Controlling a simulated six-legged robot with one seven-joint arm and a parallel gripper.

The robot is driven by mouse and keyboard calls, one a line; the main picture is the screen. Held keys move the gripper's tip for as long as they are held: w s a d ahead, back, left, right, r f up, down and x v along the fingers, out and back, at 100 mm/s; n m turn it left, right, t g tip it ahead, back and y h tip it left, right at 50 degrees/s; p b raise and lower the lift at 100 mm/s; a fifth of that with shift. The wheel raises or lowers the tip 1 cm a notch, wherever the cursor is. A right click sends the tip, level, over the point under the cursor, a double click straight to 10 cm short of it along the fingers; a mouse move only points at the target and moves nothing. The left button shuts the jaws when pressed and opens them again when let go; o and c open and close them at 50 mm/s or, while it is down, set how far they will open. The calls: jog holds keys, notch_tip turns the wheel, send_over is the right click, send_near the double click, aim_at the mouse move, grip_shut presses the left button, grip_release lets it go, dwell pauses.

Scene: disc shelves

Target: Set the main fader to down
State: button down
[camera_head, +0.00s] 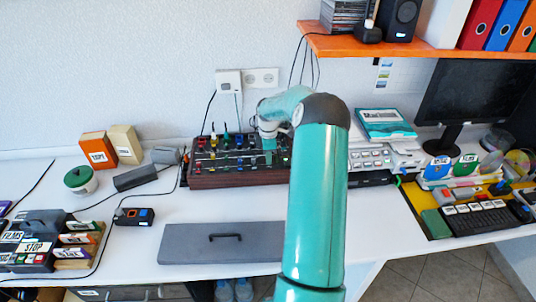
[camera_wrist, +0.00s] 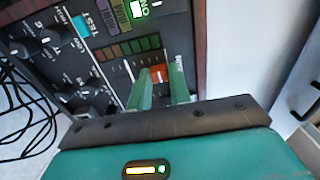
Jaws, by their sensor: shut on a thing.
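The mixer console (camera_head: 235,181) with a dark panel and wooden side stands at the back of the desk, below my arm. In the wrist view, an orange-red fader cap (camera_wrist: 158,74) sits on the console panel (camera_wrist: 128,75), beside small white lettering too blurred to read. My gripper (camera_wrist: 163,78) has its two green fingers on either side of this cap and is shut on it. The cap's lower part and much of its slot are hidden by the fingers. In the head view my gripper (camera_head: 269,155) points down over the console's right part; the fader is hidden there.
Black knobs (camera_wrist: 50,45) and coloured pads (camera_wrist: 130,46) lie left of the fader. Cables run beside the console. A grey drawer lid or case (camera_head: 220,243) lies in front. A small keypad machine (camera_head: 368,158) stands right; an orange shelf (camera_head: 370,46) overhangs the right side.

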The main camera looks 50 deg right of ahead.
jog(key=c, duration=1.3)
grip_release()
jog(key=shift+r, duration=0.15)
notch_tip(320, 180, up, 14)
jog(key=shift+f, duration=0.2)
